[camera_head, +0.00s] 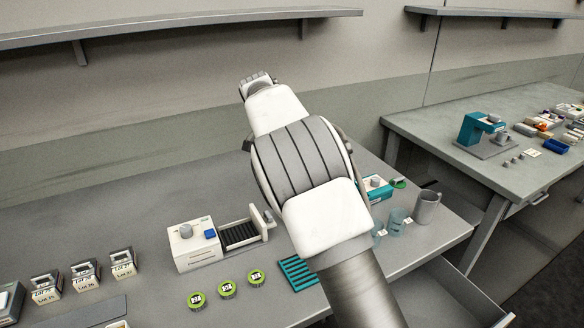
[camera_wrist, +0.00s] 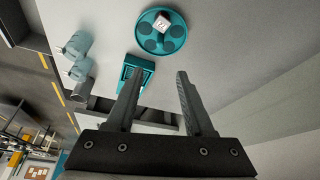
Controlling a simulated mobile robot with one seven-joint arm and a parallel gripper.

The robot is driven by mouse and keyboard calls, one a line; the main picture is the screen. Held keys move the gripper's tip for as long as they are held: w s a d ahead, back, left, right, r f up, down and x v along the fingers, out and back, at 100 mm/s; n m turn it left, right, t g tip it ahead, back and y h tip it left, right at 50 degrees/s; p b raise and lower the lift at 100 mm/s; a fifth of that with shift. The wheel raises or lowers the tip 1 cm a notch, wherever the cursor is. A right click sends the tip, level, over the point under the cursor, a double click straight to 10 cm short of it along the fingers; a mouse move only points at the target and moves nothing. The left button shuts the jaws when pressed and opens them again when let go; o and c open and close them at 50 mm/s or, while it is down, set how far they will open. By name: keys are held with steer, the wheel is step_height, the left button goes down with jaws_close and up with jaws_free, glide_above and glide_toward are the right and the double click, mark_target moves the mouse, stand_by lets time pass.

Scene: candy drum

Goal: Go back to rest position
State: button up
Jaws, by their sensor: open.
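My gripper shows in the wrist view (camera_wrist: 155,100), with its two dark fingers apart and nothing between them. In the head view my arm rises from the bottom right over the table, and its own links hide the gripper fingers. Beyond the fingers, the wrist view shows a teal round tray (camera_wrist: 150,42) with dark round recesses and a small white item (camera_wrist: 165,20) on it. A teal device (camera_wrist: 132,68) lies below that tray in the picture. The gripper is apart from these things.
The grey table (camera_head: 130,220) bears a white machine (camera_head: 192,248) with a black-ribbed conveyor, several green-topped round pieces (camera_head: 227,289), labelled boxes (camera_head: 85,273) and a grey mug (camera_head: 426,207). An open drawer (camera_head: 445,295) juts out at right. A wall shelf (camera_head: 180,22) runs above.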

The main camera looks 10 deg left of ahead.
steer(key=shift+r, duration=0.1)
steer(key=s+d+r+n+y, duration=0.1)
steer(key=s+d+r+y, duration=0.1)
steer(key=s+d+r, duration=0.6)
steer(key=s+d+r+n+y, duration=0.1)
steer(key=s+d+r+n, duration=0.1)
steer(key=s+d+r, duration=0.6)
steer(key=s+d+f+n+t, duration=0.1)
steer(key=s+d+f+n, duration=0.1)
steer(key=s, duration=0.9)
steer(key=s+d+f+n+t+p, duration=0.1)
steer(key=s+d+f, duration=0.3)
steer(key=s, duration=0.8)
steer(key=shift+d+f+n, duration=0.4)
steer(key=shift+d+n, duration=0.4)
steer(key=shift+d, duration=0.2)
steer(key=shift+d, duration=0.1)
